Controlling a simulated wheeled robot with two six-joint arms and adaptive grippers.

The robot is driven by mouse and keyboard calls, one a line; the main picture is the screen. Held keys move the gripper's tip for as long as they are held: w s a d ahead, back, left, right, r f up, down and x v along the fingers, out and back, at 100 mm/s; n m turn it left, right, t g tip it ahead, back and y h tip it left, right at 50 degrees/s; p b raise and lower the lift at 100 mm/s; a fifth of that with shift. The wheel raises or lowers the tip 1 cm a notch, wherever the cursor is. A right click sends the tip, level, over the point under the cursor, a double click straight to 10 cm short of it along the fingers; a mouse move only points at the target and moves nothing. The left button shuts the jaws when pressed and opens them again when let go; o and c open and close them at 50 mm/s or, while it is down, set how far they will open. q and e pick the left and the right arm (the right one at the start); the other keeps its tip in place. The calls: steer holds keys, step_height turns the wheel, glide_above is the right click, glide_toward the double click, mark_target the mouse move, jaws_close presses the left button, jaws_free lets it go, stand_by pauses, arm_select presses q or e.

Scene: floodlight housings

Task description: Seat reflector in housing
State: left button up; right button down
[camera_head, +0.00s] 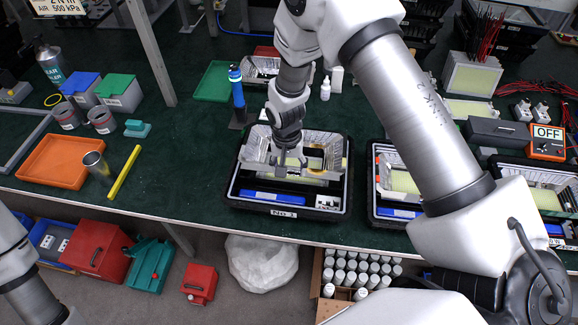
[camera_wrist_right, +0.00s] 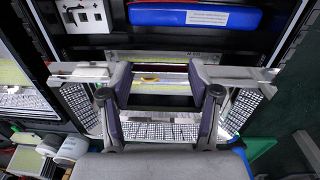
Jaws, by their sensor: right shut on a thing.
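A black housing (camera_head: 252,206) labelled NO 1 stands near the front edge of the bench, with a blue bar and a white socket block along its front side. The silver reflector (camera_head: 326,141), with sloping walls, is at the housing's back part; its gridded walls show in the right wrist view (camera_wrist_right: 240,108). My right gripper (camera_head: 287,163) points down over it, and its two fingers (camera_wrist_right: 162,88) are shut on the reflector's middle part. Whether the reflector touches the housing floor cannot be told. My left arm shows only at the lower left; its gripper is out of view.
A second black housing (camera_head: 377,214) with a yellow board stands close on the right, a third farther right. A blue torch-like tool (camera_head: 237,88) stands behind left.

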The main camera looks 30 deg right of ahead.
steer(key=shift+f+b, duration=2.05)
steer(key=shift+f, duration=1.05)
steer(key=shift+c, duration=0.9)
jaws_free()
steer(key=shift+r, duration=0.1)
steer(key=r, duration=1.2)
steer(key=shift+w+a, duration=0.1)
steer(key=shift+a, duration=0.15)
